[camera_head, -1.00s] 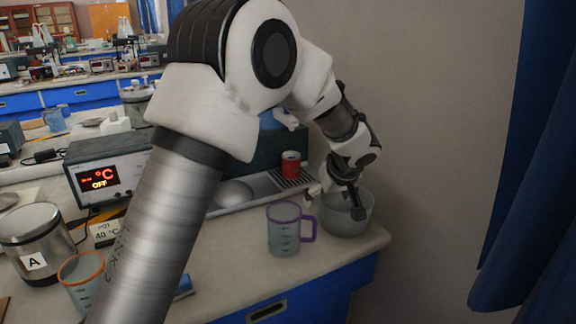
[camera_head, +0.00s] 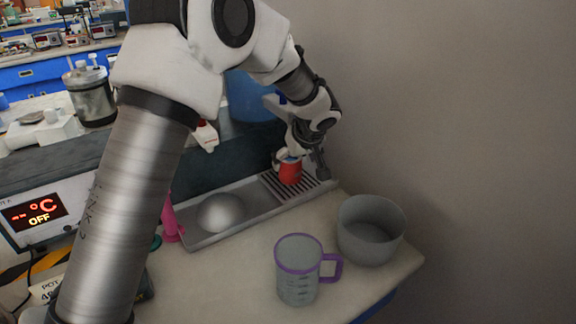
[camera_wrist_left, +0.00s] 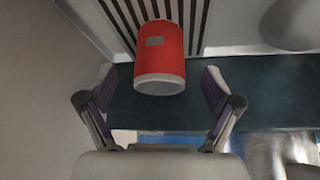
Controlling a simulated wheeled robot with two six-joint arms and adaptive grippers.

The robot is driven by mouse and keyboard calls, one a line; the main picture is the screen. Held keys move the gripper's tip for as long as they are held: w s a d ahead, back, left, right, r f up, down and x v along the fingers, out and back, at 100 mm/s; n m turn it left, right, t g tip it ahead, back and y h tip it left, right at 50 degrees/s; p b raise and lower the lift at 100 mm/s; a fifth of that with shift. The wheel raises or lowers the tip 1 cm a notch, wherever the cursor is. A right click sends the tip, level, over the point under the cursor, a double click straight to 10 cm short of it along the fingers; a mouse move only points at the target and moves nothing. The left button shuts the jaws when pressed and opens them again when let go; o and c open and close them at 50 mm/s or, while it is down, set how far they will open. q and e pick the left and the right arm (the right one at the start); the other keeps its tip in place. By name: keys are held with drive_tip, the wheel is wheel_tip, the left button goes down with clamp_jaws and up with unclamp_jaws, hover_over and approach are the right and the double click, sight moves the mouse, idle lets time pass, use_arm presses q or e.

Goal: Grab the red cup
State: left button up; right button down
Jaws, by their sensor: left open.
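The red cup (camera_head: 290,171) stands on the ribbed right end of a metal tray in the head view. In the left wrist view the red cup (camera_wrist_left: 159,58) shows whole, with a grey patch on its side and a pale end toward me. My left gripper (camera_head: 303,171) is at the cup in the head view, a finger to its right. In the left wrist view my left gripper (camera_wrist_left: 157,85) is open, with one finger on either side of the cup's near end and gaps between. My right gripper is not in view.
A grey bowl (camera_head: 370,231) and a purple-rimmed measuring cup (camera_head: 297,287) stand on the counter in front of the tray (camera_head: 250,212). A pink object (camera_head: 170,222) stands left of the tray. A wall lies close on the right.

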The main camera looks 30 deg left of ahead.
sight(291, 168)
use_arm(q)
drive_tip(key=x, duration=0.5)
drive_tip(key=shift+w+a, duration=0.1)
drive_tip(key=shift+a, duration=0.05)
drive_tip(key=shift+r, duration=0.1)
drive_tip(key=shift+c, duration=1)
drive_tip(key=c, duration=1.1)
drive_tip(key=shift+c, duration=0.2)
